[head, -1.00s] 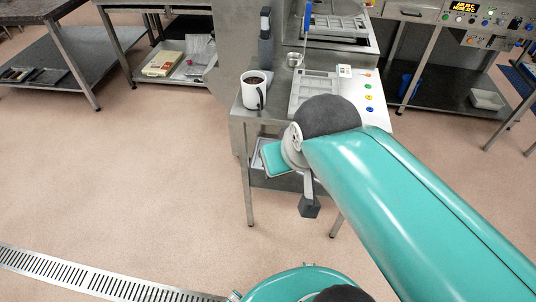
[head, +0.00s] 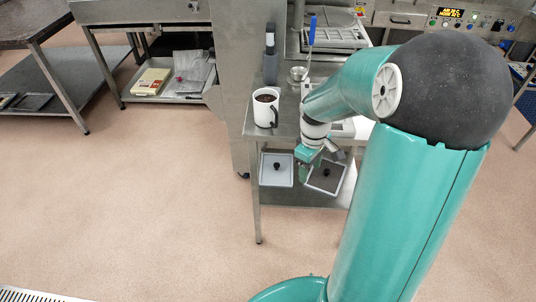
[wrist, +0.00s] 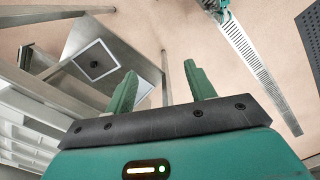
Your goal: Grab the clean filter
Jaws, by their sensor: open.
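Two square filters with black knobs lie on the lower shelf under the steel table. The pale, clean-looking filter (head: 277,172) is on the left, with a light grey face. The darker filter (head: 322,182) is on the right, with a dark grey face and partly covered by my gripper. My gripper (head: 312,155) hangs at the table's front edge, above the shelf and apart from the pale filter. In the wrist view, my gripper (wrist: 160,82) has its green fingers spread and empty.
The steel table (head: 254,130) holds a white mug (head: 266,108) of dark liquid near its front left corner. Its legs frame the shelf (head: 310,198). My forearm hides much of the tabletop. Open floor (head: 160,200) lies left and in front.

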